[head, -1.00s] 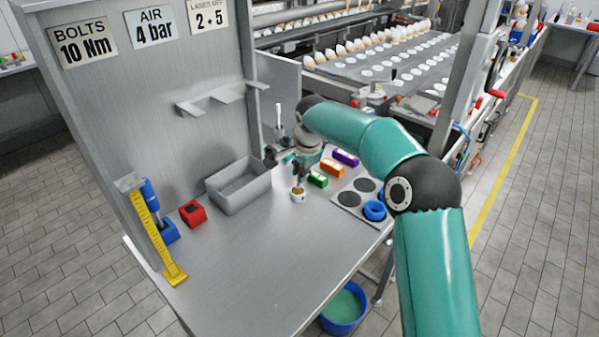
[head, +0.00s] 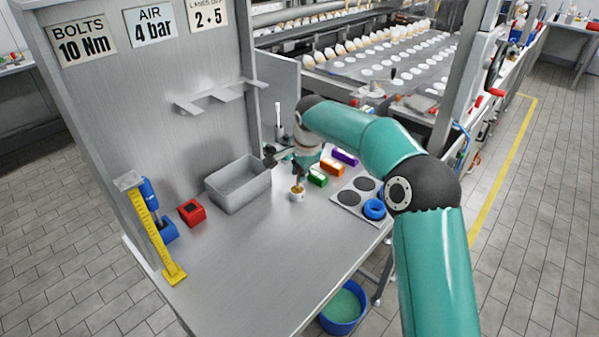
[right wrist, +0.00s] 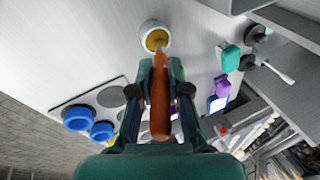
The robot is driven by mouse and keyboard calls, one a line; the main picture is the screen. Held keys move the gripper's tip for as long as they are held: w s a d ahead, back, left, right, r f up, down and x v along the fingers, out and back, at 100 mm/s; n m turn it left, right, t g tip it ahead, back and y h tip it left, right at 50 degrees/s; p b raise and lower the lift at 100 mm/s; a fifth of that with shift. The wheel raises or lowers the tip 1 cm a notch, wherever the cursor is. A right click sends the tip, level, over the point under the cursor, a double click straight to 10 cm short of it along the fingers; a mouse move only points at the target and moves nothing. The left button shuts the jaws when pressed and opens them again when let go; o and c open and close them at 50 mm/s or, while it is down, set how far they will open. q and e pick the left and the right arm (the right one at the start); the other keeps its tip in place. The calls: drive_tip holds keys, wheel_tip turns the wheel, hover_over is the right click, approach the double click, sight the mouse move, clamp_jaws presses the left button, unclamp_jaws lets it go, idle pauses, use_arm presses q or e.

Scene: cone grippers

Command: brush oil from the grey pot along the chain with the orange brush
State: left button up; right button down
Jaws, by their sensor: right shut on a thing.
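My right gripper (right wrist: 160,78) is shut on the orange brush (right wrist: 160,105), whose handle runs between its fingers in the right wrist view. The far end of the brush reaches the small pale grey pot (right wrist: 149,29) with yellow oil in it. Whether the bristles dip into the oil cannot be told. In the head view the pot (head: 297,197) stands on the bench directly below my right gripper (head: 298,174). The brush is mostly hidden there. I cannot make out the chain in either view. My left gripper is not in view.
A grey bin (head: 238,187) stands left of the pot. Green (head: 317,180), orange (head: 333,167) and purple (head: 345,158) blocks lie to its right, near a plate with dark discs and blue rings (head: 374,208). A red box (head: 192,212) stands far left. The front bench is clear.

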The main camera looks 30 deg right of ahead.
idle(0.3)
drive_tip(key=shift+r+p, duration=2.9)
drive_tip(key=shift+r, duration=0.6)
drive_tip(key=shift+f, duration=0.1)
